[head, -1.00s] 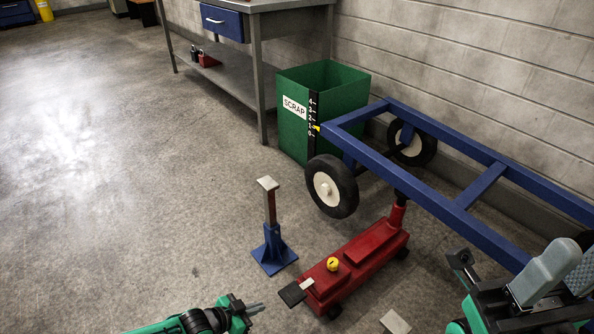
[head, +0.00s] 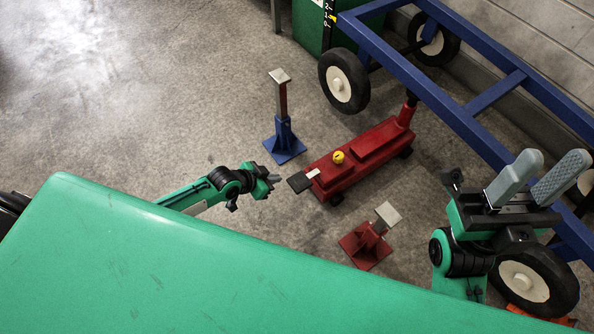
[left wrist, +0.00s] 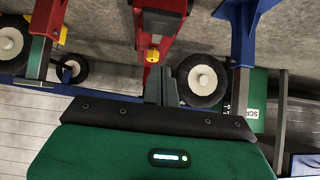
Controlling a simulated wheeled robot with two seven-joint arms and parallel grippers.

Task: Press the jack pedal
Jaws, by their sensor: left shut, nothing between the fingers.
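The red floor jack (head: 365,155) lies in the middle of the head view, its raised end under the blue cart frame (head: 440,95). Its black pedal (head: 299,183) sticks out at the lower left end, with a pale strip beside it. A yellow knob (head: 338,157) sits on the jack. My left gripper (head: 275,178) is shut and empty, just left of the pedal; contact cannot be made out. The left wrist view shows the dark pedal (left wrist: 163,20) beyond the shut fingers (left wrist: 161,86). My right gripper (head: 538,180) is open and empty, at the right near the cart.
A blue stand (head: 284,140) stands behind the pedal. A red stand (head: 368,245) stands in front of the jack. A green scrap bin (head: 310,30) is at the back. Cart wheels (head: 343,82) flank the jack's far side. The floor at left is open.

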